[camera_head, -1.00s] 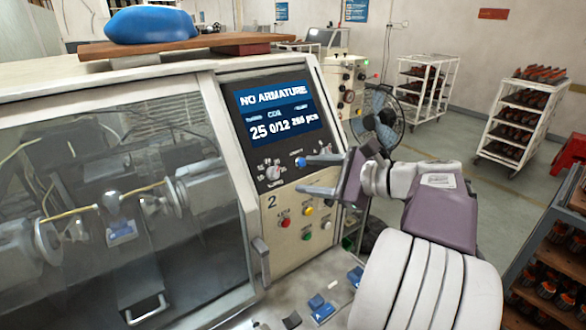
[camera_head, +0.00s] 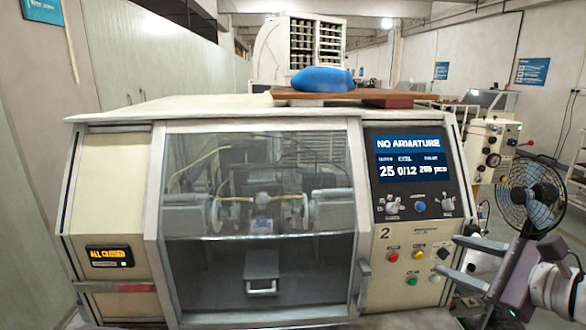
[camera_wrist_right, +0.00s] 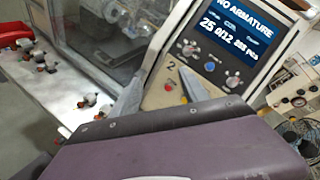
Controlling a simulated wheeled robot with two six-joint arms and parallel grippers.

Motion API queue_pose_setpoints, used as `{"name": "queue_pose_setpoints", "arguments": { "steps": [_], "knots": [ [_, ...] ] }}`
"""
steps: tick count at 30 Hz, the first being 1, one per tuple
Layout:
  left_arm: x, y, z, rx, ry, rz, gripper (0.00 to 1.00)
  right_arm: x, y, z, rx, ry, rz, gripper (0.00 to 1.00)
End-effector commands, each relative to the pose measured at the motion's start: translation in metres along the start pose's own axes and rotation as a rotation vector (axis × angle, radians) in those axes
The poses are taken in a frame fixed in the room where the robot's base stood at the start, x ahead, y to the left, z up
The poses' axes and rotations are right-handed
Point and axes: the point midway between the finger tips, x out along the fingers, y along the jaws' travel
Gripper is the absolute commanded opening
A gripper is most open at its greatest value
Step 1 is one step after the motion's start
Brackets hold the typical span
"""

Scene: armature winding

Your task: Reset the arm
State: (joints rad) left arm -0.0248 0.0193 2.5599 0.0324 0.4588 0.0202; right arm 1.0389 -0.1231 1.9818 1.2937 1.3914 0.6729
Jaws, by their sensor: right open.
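My right gripper (camera_head: 447,254) is at the lower right of the head view, in front of the winding machine's button panel. Its two fingers are apart with nothing between them. In the right wrist view the open fingers (camera_wrist_right: 160,88) point at the same panel. The winding machine (camera_head: 110,200) fills the middle of the head view, and its clear door is down over the winding space. Its screen (camera_head: 408,158) reads "NO ARMATURE" and "0/12". My left gripper is not in view.
A fan (camera_head: 531,194) stands right of the machine, behind my right arm. A blue bundle (camera_head: 321,79) lies on a wooden board (camera_head: 355,96) on top of the machine. Several small parts lie on a pale surface (camera_wrist_right: 70,85) in the right wrist view.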

Motion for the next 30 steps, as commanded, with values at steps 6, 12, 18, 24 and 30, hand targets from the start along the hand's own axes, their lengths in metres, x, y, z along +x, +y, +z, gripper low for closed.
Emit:
{"name": "queue_pose_setpoints", "arguments": {
  "steps": [6, 12, 18, 24, 30],
  "knots": [
    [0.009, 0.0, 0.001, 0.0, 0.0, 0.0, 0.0, 0.037, 0.034, 0.021, -0.024, -0.086, 0.12, 0.52],
    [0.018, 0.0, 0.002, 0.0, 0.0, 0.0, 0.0, 0.074, 0.097, 0.033, -0.034, -0.148, 0.314, 0.52],
    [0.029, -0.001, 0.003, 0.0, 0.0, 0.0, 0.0, 0.103, 0.201, 0.018, -0.121, -0.122, 0.61, 0.52],
    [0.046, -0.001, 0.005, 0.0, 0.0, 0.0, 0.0, 0.091, 0.349, -0.06, -0.551, -0.021, 1.067, 0.52],
    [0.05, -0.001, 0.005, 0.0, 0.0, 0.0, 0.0, 0.053, 0.386, -0.169, -1.328, -0.032, 1.382, 0.52]
  ]
}}
